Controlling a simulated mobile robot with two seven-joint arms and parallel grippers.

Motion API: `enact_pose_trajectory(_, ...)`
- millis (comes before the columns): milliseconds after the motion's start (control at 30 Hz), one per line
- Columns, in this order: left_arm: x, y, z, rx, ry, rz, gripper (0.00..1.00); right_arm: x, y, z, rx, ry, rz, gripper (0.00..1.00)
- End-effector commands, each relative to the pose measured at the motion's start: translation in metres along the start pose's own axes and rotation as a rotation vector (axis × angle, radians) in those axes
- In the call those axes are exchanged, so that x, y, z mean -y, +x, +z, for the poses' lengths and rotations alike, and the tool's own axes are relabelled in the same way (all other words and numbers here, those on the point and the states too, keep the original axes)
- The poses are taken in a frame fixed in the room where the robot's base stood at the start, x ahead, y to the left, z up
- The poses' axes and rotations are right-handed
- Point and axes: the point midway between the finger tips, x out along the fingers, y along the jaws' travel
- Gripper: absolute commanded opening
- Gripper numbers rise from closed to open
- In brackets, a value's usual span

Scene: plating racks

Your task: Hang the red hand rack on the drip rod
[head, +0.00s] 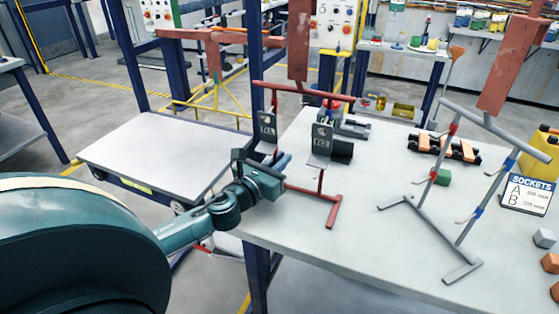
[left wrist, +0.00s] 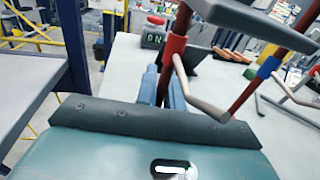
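The red hand rack (head: 303,91) stands upright at the left edge of the grey table, with a crossbar, two uprights, a red foot and a flat rust-red piece above it. Dark tags marked with numbers hang by it. My left gripper (head: 280,162) is at its left upright. In the left wrist view the blue-grey fingers (left wrist: 163,88) lie close on both sides of the red upright (left wrist: 168,50) and look shut on it. A rust-red horizontal beam (head: 190,35) at the back left may be the drip rod; I cannot be sure. My right gripper is not in view.
A grey rack (head: 408,205) stands on the table's right side. A SOCKETS sign (head: 528,194), a yellow container (head: 541,150) and small blocks (head: 545,239) lie at the right. A low white platform (head: 150,155) with blue posts is left of the table.

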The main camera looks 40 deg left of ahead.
Motion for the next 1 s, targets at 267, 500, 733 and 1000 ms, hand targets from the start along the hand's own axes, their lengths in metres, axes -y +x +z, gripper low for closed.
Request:
enact_pose_trajectory(267, 0.0, -0.0001, -0.0001, 0.0, 0.0, 0.0, 0.0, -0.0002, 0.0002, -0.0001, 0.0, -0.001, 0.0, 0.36)
enact_pose_trajectory(500, 0.0, -0.0001, -0.0001, 0.0, 0.0, 0.0, 0.0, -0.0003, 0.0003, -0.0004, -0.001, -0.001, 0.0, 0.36)
enact_pose_trajectory(733, 0.0, -0.0002, -0.0001, 0.0, 0.0, 0.0, 0.0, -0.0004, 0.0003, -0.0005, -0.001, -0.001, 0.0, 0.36)
enact_pose_trajectory(1000, 0.0, 0.0003, 0.0027, 0.004, -0.001, 0.0, 0.0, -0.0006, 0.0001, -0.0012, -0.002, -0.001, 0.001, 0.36)
